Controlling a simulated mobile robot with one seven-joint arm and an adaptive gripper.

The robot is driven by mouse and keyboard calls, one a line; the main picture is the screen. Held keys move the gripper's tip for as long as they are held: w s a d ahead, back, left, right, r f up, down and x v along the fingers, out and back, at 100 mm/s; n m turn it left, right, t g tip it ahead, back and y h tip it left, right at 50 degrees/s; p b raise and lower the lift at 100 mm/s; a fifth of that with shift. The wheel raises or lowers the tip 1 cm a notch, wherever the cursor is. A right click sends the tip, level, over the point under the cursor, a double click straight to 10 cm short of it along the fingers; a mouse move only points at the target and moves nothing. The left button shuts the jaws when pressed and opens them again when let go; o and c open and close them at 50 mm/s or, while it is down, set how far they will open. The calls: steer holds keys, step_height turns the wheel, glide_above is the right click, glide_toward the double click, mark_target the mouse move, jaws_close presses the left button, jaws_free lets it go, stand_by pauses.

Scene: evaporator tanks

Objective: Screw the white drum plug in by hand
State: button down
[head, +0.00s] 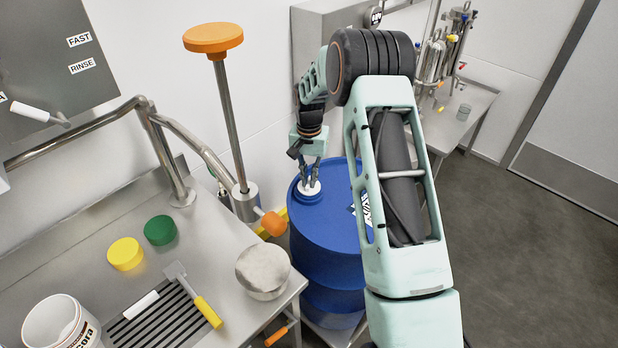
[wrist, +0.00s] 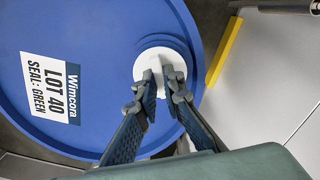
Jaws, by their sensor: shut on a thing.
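The white drum plug (head: 310,189) sits at the near-left part of the blue drum's top (head: 335,203). In the wrist view the white plug (wrist: 151,62) shows as a round disc with a raised middle grip, near the drum rim. My gripper (head: 311,184) points down over the plug. In the wrist view my gripper (wrist: 160,76) has its two fingers on either side of the raised grip, shut on it. The fingers hide part of the plug, and I cannot tell how deep the plug sits. The blue drum (wrist: 98,100) bears a label reading "Wimcora LOT 40 SEAL: GREEN".
A steel bench (head: 215,265) left of the drum holds a green cap (head: 160,230), a yellow cap (head: 125,254), a scraper (head: 194,294) and a white tub (head: 60,325). An orange-topped post (head: 230,120) stands close left of my gripper. Floor at right is clear.

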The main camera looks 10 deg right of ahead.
steer(key=shift+f, duration=0.2)
steer(key=c, duration=2)
jaws_free()
steer(key=shift+r+p, duration=1.55)
steer(key=shift+r, duration=1.5)
